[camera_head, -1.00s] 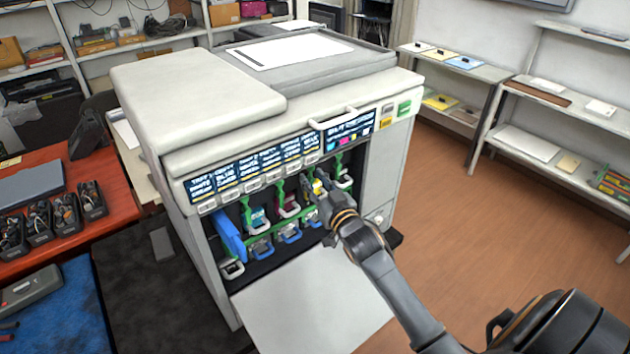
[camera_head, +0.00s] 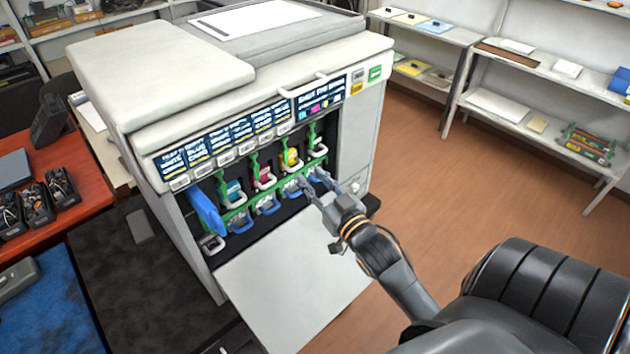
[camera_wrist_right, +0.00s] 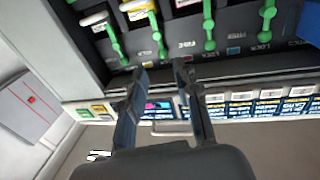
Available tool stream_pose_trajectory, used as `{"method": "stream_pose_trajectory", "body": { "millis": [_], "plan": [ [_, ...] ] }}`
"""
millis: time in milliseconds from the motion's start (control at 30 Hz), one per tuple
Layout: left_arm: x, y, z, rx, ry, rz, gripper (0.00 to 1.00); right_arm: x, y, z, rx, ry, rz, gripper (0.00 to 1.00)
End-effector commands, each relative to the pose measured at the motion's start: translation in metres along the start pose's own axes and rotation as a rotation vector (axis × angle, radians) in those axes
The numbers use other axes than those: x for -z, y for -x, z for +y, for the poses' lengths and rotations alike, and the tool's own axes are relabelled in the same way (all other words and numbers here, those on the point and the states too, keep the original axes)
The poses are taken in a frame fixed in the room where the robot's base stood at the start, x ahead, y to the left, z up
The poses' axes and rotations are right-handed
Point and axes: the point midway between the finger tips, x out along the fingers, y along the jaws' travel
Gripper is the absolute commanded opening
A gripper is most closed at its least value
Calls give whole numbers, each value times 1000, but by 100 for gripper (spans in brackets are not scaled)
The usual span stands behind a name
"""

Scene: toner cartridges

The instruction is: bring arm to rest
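My right gripper (camera_head: 314,182) is in front of the open bay of the printer (camera_head: 185,90), low and to the right of the yellow cartridge (camera_head: 291,157). Its two fingers are apart with nothing between them. The right wrist view also shows the open, empty fingers (camera_wrist_right: 160,70) pointing at the printer front, which appears upside down. The right arm (camera_head: 385,262) reaches in from the lower right. My left gripper is not in view.
The bay also holds a magenta cartridge (camera_head: 264,177), a cyan cartridge (camera_head: 232,190) and a blue upright part (camera_head: 207,213). The lowered white door (camera_head: 295,275) lies below the gripper. Shelves (camera_head: 520,105) stand at right, with open floor (camera_head: 440,190) before them.

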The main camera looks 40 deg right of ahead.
Motion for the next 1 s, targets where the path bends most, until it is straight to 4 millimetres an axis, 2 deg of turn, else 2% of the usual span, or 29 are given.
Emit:
{"method": "stream_pose_trajectory", "body": {
  "millis": [500, 567, 667, 767, 900, 1000],
  "plan": [
    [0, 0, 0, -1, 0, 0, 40, -1, 0, -1, 0, 0, -7, 31],
    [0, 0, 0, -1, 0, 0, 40, -6, 2, -4, 0, 1, -34, 31],
    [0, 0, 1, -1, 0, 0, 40, -25, 11, -16, 1, 8, -140, 31],
    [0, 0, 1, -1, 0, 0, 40, -55, 32, -36, 11, 24, -323, 31],
    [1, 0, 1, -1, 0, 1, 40, -97, 82, -68, 50, 63, -622, 31],
    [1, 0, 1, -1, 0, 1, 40, -115, 118, -85, 86, 93, -790, 31]
  ]
}}
